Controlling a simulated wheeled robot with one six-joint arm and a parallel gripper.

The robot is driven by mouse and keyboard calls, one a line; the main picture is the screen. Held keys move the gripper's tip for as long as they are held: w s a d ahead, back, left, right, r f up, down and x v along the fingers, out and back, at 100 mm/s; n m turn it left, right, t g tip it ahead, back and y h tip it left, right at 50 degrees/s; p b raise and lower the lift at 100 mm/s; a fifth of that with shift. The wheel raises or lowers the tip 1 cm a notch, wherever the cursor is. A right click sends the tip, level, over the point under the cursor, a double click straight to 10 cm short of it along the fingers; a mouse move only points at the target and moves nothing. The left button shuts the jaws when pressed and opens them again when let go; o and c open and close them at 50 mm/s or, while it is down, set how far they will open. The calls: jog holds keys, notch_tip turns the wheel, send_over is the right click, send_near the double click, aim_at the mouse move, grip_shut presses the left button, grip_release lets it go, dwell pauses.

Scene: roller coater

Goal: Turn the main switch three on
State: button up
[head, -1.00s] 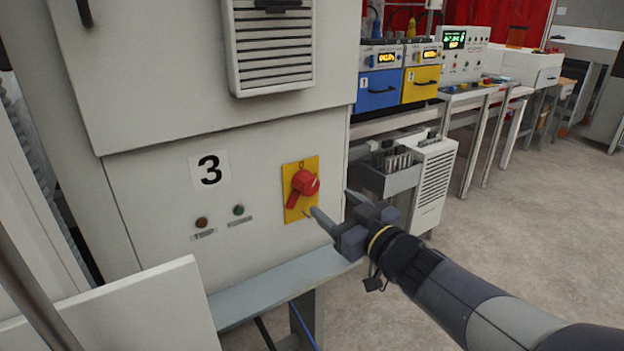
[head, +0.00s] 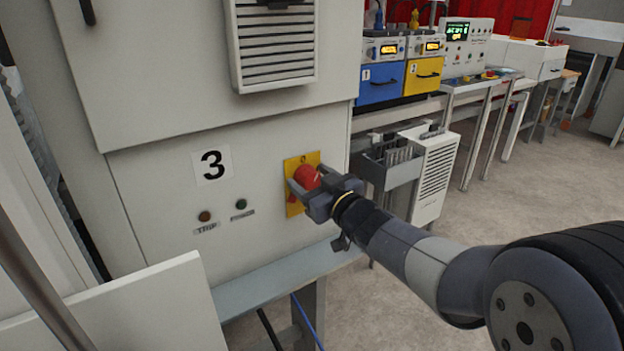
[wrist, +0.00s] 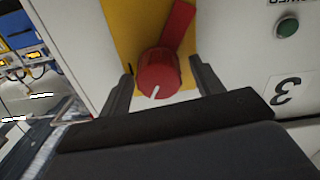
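The main switch is a red rotary knob (head: 307,177) on a yellow plate (head: 298,161), on the pale cabinet beside the label 3 (head: 211,165). My gripper (head: 306,190) is at the knob, with its fingers spread to either side of it. In the wrist view the knob (wrist: 158,75) sits between my two open fingertips (wrist: 160,80), with gaps visible on both sides. Its handle points up and right there, and a white mark shows on its round hub. In the head view my gripper hides part of the knob and plate.
A brown trip lamp (head: 205,216) and a green power lamp (head: 241,204) sit left of the switch. A grey ledge (head: 285,278) runs below. A grey bin (head: 395,168) and white vented unit (head: 434,175) stand to the right, with open floor beyond.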

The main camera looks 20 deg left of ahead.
jog(key=c, duration=1)
jog(key=shift+o, duration=0.2)
jog(key=shift+r+m+p, duration=0.1)
jog(key=shift+m+p, duration=0.3)
jog(key=m+p, duration=0.3)
jog(key=shift+w+m, duration=0.1)
jog(key=shift+m, duration=0.3)
jog(key=m+p, duration=0.2)
jog(key=m, duration=0.2)
jog(key=shift+d, duration=0.1)
jog(key=shift+m+p, duration=0.7)
jog(key=shift+m, duration=0.8)
jog(key=shift+f, duration=0.2)
